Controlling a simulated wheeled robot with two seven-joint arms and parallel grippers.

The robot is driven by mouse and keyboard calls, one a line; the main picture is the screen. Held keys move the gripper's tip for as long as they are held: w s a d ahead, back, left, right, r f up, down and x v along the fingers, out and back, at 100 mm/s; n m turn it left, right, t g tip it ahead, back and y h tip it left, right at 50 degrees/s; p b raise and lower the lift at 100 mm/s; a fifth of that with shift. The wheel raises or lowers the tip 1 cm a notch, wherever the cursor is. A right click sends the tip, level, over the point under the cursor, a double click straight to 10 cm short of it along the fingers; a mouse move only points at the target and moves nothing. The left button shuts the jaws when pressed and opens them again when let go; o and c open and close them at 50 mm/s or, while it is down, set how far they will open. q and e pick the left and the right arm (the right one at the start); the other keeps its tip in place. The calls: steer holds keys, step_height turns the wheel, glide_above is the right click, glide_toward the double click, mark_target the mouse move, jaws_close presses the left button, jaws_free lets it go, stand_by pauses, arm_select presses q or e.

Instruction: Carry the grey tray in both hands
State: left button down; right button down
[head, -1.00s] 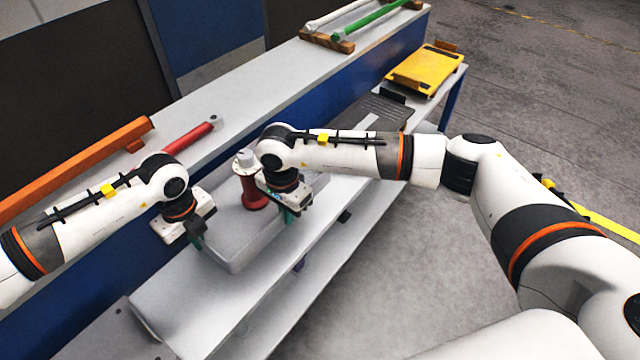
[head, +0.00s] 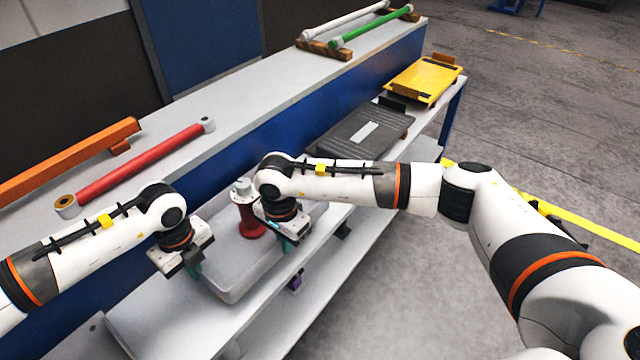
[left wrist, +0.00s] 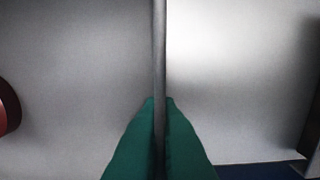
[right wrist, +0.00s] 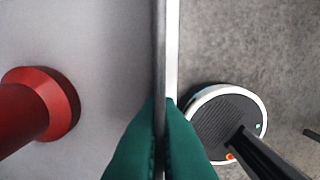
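The grey tray (head: 226,291) is over the lower light-grey bench top, in the head view at lower left of centre. A red flanged post with a pale top (head: 249,218) stands in it; the post's red foot also shows in the right wrist view (right wrist: 62,104). My left gripper (head: 194,270) has its green fingers closed on the tray's left wall, seen edge-on in the left wrist view (left wrist: 160,60). My right gripper (head: 290,244) is closed on the opposite wall, seen in the right wrist view (right wrist: 160,60). Whether the tray touches the bench is unclear.
A dark ribbed case (head: 352,134) and a yellow case (head: 424,80) lie further along the lower bench (head: 150,325). The raised shelf behind holds a red bar (head: 140,165), an orange beam (head: 70,160), and green (head: 375,26) and white bars. Open floor lies at right.

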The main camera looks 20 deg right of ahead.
mark_target(202, 289)
arm_select(q)
steer(key=shift+w+a+f, duration=0.1)
steer(key=shift+a, duration=0.2)
arm_select(e)
steer(key=shift+w+d+f, duration=0.1)
steer(key=shift+d+f, duration=0.05)
steer(key=shift+d, duration=0.15)
